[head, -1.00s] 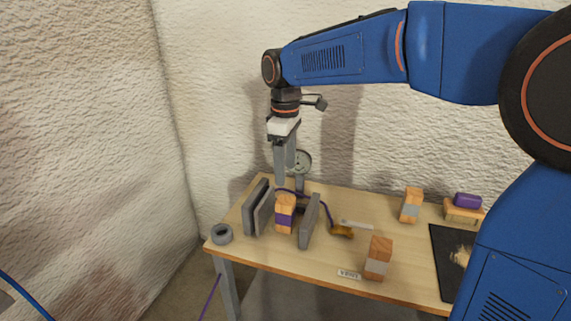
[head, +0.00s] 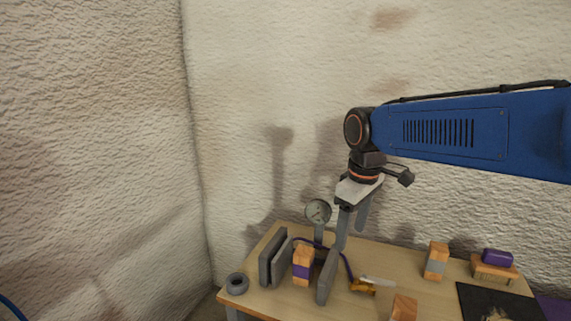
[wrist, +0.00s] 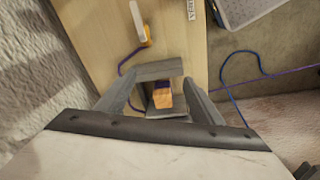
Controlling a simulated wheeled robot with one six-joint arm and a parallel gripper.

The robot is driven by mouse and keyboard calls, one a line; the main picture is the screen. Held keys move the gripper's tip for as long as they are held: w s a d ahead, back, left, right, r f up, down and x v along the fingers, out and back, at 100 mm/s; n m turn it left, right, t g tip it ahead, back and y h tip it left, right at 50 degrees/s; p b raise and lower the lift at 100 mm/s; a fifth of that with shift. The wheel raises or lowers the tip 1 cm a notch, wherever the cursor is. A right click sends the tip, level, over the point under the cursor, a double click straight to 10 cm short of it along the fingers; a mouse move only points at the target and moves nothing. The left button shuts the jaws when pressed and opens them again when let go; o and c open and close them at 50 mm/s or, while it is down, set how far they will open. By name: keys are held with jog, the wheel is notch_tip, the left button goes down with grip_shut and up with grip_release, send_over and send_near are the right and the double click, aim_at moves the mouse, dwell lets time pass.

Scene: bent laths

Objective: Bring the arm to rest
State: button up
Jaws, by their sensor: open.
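My gripper (head: 351,231) is open and empty. In the head view it hangs above the back of the wooden table (head: 400,278), tilted a little. It is to the right of the dial gauge (head: 318,211) in the picture. In the wrist view my gripper (wrist: 160,93) has its two fingers spread. A wooden block with a purple band (wrist: 162,98) shows between and beyond them, apart from them. The same block (head: 302,265) stands between grey upright plates (head: 328,276) in the head view.
A grey ring (head: 237,283) lies at the left table corner. A block with a grey band (head: 437,261), a purple piece on a wooden stand (head: 495,268) and a dark mat (head: 480,305) are on the right. A yellow-handled tool (head: 364,287) lies mid-table. The rough wall is close behind.

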jog(key=s+d+f+m+t, duration=0.1)
jog(key=s+d+f+m, duration=0.3)
jog(key=s, duration=0.5)
jog(key=s+d+f+m+t, duration=0.2)
jog(key=s+d+f+m, duration=0.3)
jog(key=s+d, duration=0.4)
jog(key=shift+s+f, duration=0.3)
jog(key=shift+s, duration=0.35)
jog(key=shift+d, duration=0.1)
